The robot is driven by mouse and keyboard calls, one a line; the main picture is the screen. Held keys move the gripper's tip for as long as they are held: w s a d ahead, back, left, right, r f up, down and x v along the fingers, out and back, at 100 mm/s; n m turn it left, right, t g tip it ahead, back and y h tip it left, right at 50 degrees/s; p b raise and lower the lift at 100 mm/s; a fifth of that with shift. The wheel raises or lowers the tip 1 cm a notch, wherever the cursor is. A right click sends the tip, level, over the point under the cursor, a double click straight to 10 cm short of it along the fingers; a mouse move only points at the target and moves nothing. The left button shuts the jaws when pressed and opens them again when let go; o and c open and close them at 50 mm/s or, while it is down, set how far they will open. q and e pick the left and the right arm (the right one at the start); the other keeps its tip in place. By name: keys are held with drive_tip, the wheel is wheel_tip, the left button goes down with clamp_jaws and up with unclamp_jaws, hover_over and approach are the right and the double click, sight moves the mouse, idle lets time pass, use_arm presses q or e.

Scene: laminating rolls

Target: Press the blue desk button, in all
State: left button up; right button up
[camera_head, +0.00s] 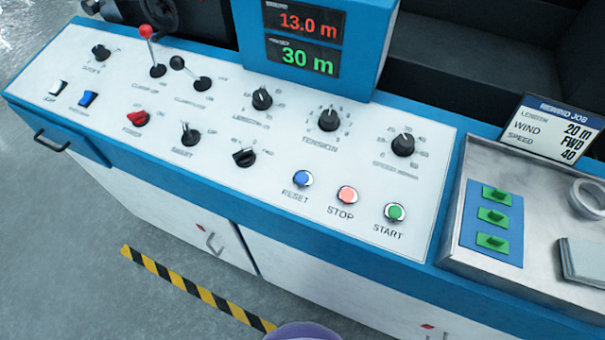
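The blue button (303,178) labelled RESET sits on the white top of the control desk (225,205), at the left end of a row of three buttons. A lighter red STOP button (347,195) and a green START button (396,211) are to its right. Nothing covers or touches the blue button. Neither of my grippers shows in the head view.
Black knobs and two levers, one red-topped (146,32), stand on the desk. A display (303,40) reads 13.0 m and 30 m. A job card (549,129) and metal tray (455,250) are at right. Striped floor tape (195,290) lies in front.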

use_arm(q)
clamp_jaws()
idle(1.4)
